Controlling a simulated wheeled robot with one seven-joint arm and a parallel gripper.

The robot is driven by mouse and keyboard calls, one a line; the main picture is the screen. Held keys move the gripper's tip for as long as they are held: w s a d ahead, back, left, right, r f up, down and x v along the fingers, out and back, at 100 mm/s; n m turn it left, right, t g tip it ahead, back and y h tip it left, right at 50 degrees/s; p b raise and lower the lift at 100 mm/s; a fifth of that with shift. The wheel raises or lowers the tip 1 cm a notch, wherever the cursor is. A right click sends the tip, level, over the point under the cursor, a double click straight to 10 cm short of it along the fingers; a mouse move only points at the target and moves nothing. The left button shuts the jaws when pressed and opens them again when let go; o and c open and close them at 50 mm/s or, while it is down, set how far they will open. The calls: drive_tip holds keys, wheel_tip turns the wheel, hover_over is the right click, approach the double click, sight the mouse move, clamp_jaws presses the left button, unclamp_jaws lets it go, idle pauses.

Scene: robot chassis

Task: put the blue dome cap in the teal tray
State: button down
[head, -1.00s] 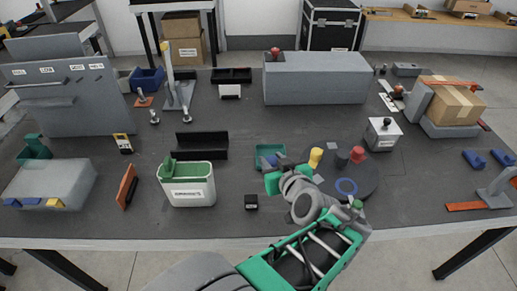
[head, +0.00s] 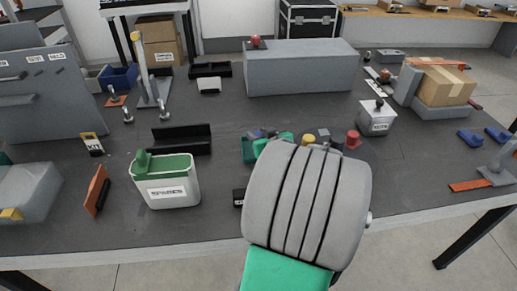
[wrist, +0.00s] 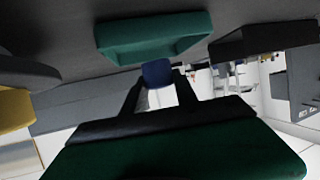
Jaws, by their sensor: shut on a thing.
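The blue dome cap (wrist: 157,72) is held between the two fingertips of my gripper (wrist: 158,82) in the wrist view. My gripper is shut on it. The teal tray (wrist: 150,50) lies just beyond the cap in that view; I cannot tell whether cap and tray touch. In the head view the teal tray (head: 247,150) is partly hidden by my gripper (head: 262,134) and my arm. The gripper appears over or close beside the tray there, and the cap is not clearly made out.
A white-green bin (head: 170,190) stands left of the tray, with a black angled holder (head: 181,140) behind it. A yellow cylinder (head: 308,142) and a red knob (head: 353,139) stand to the right. A grey block (head: 300,68) is at the back. My arm hides the front middle.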

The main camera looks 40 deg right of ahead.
wheel_tip(320, 180, down, 3)
drive_tip(key=shift+f+b, duration=0.1)
drive_tip(key=shift+b, duration=0.35)
drive_tip(key=c, duration=1)
unclamp_jaws()
drive_tip(key=shift+o, duration=0.2)
drive_tip(key=shift+s+r, duration=0.15)
drive_tip(key=shift+r, duration=0.1)
drive_tip(key=p+v, duration=0.1)
drive_tip(key=v, duration=1)
drive_tip(key=shift+s+a+r, duration=0.1)
drive_tip(key=shift+s+a, duration=0.15)
drive_tip(key=shift+s, duration=0.05)
